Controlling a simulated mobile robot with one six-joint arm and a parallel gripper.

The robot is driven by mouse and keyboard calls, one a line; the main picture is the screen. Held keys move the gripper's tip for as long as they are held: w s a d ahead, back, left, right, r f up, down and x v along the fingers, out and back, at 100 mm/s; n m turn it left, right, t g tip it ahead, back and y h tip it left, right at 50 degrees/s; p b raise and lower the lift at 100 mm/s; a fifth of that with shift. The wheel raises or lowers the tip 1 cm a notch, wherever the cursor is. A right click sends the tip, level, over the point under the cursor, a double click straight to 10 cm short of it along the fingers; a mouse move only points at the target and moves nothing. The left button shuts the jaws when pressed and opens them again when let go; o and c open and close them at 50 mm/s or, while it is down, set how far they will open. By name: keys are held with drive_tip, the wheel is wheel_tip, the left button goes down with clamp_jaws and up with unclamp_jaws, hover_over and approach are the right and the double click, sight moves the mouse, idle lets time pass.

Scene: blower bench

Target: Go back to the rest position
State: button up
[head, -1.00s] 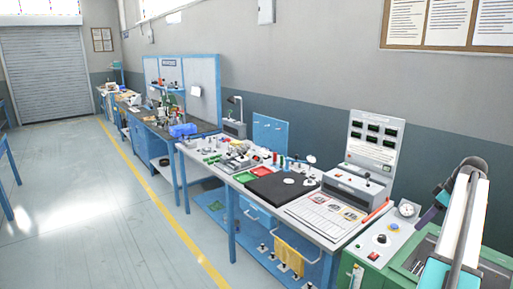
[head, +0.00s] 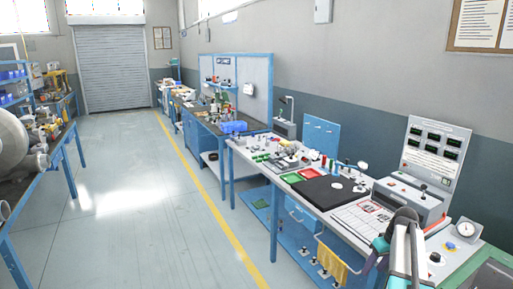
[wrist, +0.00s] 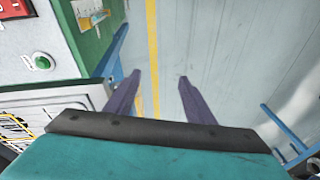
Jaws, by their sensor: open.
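My gripper (wrist: 160,88) shows in the wrist view as two purple fingers set apart with nothing between them. It is open and points over the grey floor (wrist: 215,40) and the yellow floor line. To its left in that view are a green cabinet corner (wrist: 85,50) and a white bench surface. In the head view my arm stands at the lower right, in front of the bench; the fingers are not clearly visible there.
The long bench (head: 300,205) with a black mat (head: 325,190), trays and a test panel (head: 435,150) runs along the right wall. A blue-legged bench (head: 45,170) with machine parts stands at left. The aisle floor (head: 140,200) between them is clear.

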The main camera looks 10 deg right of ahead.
drive_tip(key=a+f+g, duration=0.1)
drive_tip(key=a+f, duration=0.4)
drive_tip(key=a, duration=0.7)
drive_tip(key=a+f, duration=0.6)
drive_tip(key=a, duration=0.5)
drive_tip(key=s+a+f+m+h, duration=0.1)
drive_tip(key=s+a+f, duration=0.3)
drive_tip(key=a, duration=0.4)
drive_tip(key=s+a+f+h, duration=0.1)
drive_tip(key=s+a+f, duration=0.3)
drive_tip(key=a, duration=0.5)
drive_tip(key=s+f+g+b, duration=0.6)
drive_tip(key=s+f+b, duration=0.4)
drive_tip(key=s+f, duration=1.5)
wheel_tip(320, 180, down, 2)
drive_tip(key=shift+s+d, duration=0.3)
drive_tip(key=shift+s, duration=0.05)
drive_tip(key=c, duration=0.5)
drive_tip(key=shift+o, duration=0.2)
